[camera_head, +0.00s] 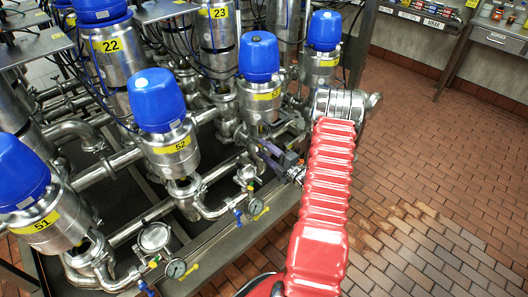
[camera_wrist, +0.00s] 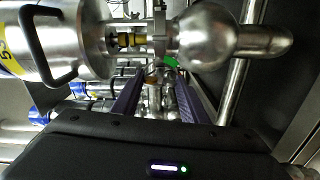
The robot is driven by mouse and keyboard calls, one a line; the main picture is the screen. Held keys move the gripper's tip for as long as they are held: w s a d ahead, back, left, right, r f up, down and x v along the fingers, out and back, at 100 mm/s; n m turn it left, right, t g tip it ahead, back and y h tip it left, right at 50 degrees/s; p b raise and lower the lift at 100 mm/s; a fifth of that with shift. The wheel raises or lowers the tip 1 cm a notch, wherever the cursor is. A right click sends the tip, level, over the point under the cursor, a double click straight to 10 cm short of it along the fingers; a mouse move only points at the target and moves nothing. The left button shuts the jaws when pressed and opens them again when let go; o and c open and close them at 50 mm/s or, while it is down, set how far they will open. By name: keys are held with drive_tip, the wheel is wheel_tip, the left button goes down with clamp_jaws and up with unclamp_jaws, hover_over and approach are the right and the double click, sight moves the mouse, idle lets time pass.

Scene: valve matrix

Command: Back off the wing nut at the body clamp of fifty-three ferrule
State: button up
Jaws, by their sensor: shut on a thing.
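The valve marked 53 (camera_head: 260,75) stands upright with a blue cap in the head view. Its steel body and yellow label (camera_wrist: 9,50) lie sideways at the left of the wrist view. The body clamp (camera_wrist: 158,32) is a narrow steel band between this body and the rounded housing. My gripper (camera_head: 287,160) is low beside the valve, right of its base. In the wrist view my gripper (camera_wrist: 158,75) has purple fingers on both sides of the clamp's lower end. It is shut on the wing nut there, which is small and mostly hidden between the fingertips.
Valve 52 (camera_head: 165,115) and valve 51 (camera_head: 32,195) stand to the left, with pipes, gauges (camera_head: 176,268) and small handles near them. Valves 22 (camera_head: 105,50) and 23 (camera_head: 217,30) stand behind. The tiled floor (camera_head: 430,190) to the right is clear.

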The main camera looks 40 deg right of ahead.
drive_tip(key=shift+a+f, duration=0.2)
drive_tip(key=o, duration=1.1)
drive_tip(key=shift+d+r, duration=0.1)
drive_tip(key=shift+s, duration=0.1)
drive_tip(key=s, duration=1.3)
drive_tip(key=shift+s+d, duration=0.2)
drive_tip(key=shift+s, duration=0.15)
drive_tip(key=shift+c, duration=0.3)
